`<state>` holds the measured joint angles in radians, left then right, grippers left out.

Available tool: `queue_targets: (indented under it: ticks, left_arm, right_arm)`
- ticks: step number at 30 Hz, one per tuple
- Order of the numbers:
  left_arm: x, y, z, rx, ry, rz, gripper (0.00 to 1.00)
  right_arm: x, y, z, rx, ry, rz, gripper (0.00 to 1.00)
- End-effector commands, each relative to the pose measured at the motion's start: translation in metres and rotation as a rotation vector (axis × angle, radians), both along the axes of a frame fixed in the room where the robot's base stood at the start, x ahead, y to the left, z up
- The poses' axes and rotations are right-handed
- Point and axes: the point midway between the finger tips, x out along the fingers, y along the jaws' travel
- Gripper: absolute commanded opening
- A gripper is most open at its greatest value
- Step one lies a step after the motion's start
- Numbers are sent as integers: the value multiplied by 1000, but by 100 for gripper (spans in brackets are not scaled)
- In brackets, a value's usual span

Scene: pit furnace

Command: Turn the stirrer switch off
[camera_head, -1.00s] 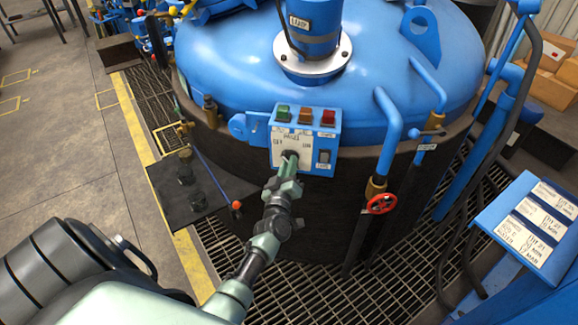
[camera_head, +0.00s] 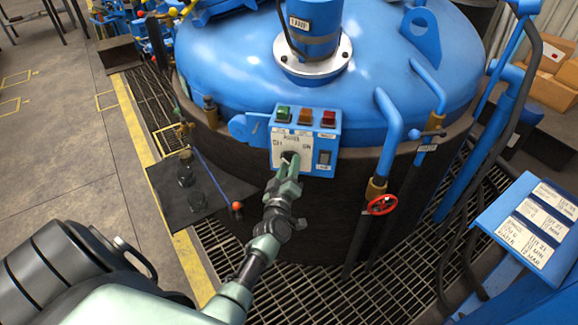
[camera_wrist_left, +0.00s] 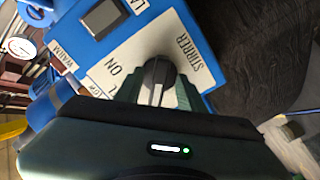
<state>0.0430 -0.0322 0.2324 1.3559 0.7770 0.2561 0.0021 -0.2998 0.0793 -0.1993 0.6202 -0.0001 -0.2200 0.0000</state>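The stirrer switch (camera_head: 288,157) is a dark round knob with a raised grip. It sits on a white plate on the front of the blue control box (camera_head: 331,160), with OFF lettered on its left and ON on its right. In the left wrist view the knob (camera_wrist_left: 158,76) shows a pale line, beside the STIRRER and ON lettering. My left gripper (camera_head: 293,163) is at the knob, its green fingers one on each side and seemingly closed on it. The gripper partly hides the knob in the head view, so its setting is hard to read. My right gripper is not in view.
Green, orange and red buttons (camera_head: 304,117) line the top of the box, with a grey rocker (camera_head: 325,157) at its lower right. A red valve wheel (camera_head: 382,204) and blue pipes stand to the right. A dark plate (camera_head: 223,190) with glassware is at left.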

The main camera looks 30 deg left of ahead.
Motion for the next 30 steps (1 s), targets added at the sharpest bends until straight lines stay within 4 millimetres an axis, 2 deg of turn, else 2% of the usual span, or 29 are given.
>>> queue_targets:
  ticks: [9, 21, 25, 30]
  left_arm:
    - [-3, -1, 1, 3, -1, 1, 38]
    - [-59, -26, -1, 1, 1, 1, 38]
    - [-69, -30, 0, 2, 0, 1, 38]
    - [-72, -31, 1, 1, -1, 0, 38]
  right_arm:
    - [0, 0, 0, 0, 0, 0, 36]
    - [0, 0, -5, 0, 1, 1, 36]
    - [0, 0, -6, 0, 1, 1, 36]
    - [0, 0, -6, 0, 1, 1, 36]
